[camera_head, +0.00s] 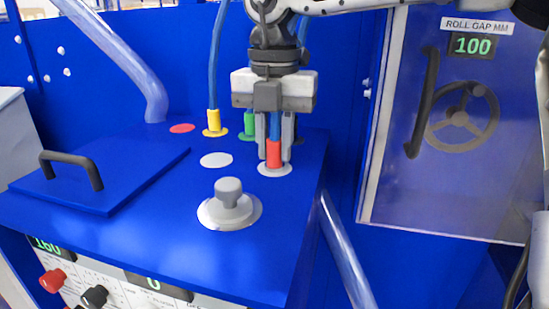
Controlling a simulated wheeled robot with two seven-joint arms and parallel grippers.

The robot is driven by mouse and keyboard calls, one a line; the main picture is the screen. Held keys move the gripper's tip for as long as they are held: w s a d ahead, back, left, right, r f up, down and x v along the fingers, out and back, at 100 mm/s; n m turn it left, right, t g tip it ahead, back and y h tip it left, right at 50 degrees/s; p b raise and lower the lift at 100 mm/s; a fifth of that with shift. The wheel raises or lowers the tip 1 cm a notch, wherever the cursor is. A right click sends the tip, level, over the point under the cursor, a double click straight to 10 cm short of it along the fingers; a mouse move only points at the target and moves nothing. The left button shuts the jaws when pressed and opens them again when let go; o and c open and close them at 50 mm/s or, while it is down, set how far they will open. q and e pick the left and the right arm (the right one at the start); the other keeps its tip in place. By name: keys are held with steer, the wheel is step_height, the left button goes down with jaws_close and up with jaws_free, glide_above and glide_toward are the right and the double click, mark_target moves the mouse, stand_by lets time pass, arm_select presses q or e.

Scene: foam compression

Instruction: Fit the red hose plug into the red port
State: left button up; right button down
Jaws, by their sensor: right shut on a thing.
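The red hose plug (273,154) is upright on a blue hose, at a pale grey disc (277,171) near the right edge of the blue machine top. I cannot tell whether it is seated in the disc or just above it. My right gripper (274,134) points down from above, shut on the plug with a finger on each side. The red port (182,128), a flat red disc, lies bare at the back left of the top. My left gripper is not in view.
A yellow plug (213,122) and a green plug (249,123) stand at matching discs behind. Another pale disc (216,159) is bare. A grey knob (229,202) stands in front; a black-handled lid (110,182) lies left. A clear tube (133,66) rises behind the red port.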

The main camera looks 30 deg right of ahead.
mark_target(275, 139)
steer(key=shift+r+p, duration=0.9)
steer(key=shift+r, duration=0.4)
steer(key=shift+r+p, duration=0.7)
steer(key=shift+r, duration=0.45)
